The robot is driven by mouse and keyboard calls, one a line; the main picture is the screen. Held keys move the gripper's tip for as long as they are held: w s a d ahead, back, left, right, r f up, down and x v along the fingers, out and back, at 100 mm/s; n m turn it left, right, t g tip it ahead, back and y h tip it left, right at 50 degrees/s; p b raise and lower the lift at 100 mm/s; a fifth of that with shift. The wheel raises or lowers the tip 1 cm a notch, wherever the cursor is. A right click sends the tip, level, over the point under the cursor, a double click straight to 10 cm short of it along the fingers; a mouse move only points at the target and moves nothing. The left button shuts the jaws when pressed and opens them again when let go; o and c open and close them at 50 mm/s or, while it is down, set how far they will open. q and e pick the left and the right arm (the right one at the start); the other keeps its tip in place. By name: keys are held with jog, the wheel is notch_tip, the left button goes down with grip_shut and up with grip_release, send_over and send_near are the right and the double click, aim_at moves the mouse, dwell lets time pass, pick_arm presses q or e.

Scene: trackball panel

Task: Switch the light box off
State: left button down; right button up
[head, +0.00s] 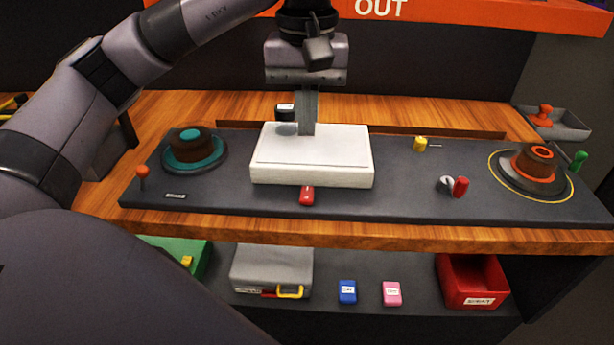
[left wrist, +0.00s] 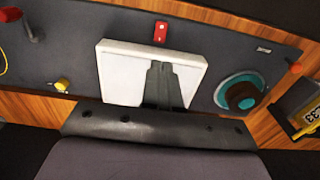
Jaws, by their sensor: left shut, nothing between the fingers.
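The light box (head: 312,160) is a white, flat box in the middle of the dark panel. It also shows in the left wrist view (left wrist: 122,75). A small red switch (head: 307,195) sits on the panel just in front of it, and shows in the left wrist view (left wrist: 160,33) beyond the box. My left gripper (head: 306,132) is shut and empty, pointing down over the far part of the light box. In the left wrist view its fingers (left wrist: 160,66) cover part of the box. I cannot tell whether the tips touch it. My right gripper is not in view.
A teal-ringed trackball (head: 198,167) is at left, an orange-ringed one (head: 532,165) at right. A yellow knob (head: 420,144), a red-ended knob (head: 461,186) and an orange-topped lever (head: 142,173) stand on the panel. A shelf below holds a red bin (head: 471,290).

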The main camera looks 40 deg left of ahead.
aim_at(307, 190)
pick_arm(q)
notch_tip(307, 190, down, 11)
jog(key=shift+r+b, duration=0.2)
jog(key=shift+b, duration=0.1)
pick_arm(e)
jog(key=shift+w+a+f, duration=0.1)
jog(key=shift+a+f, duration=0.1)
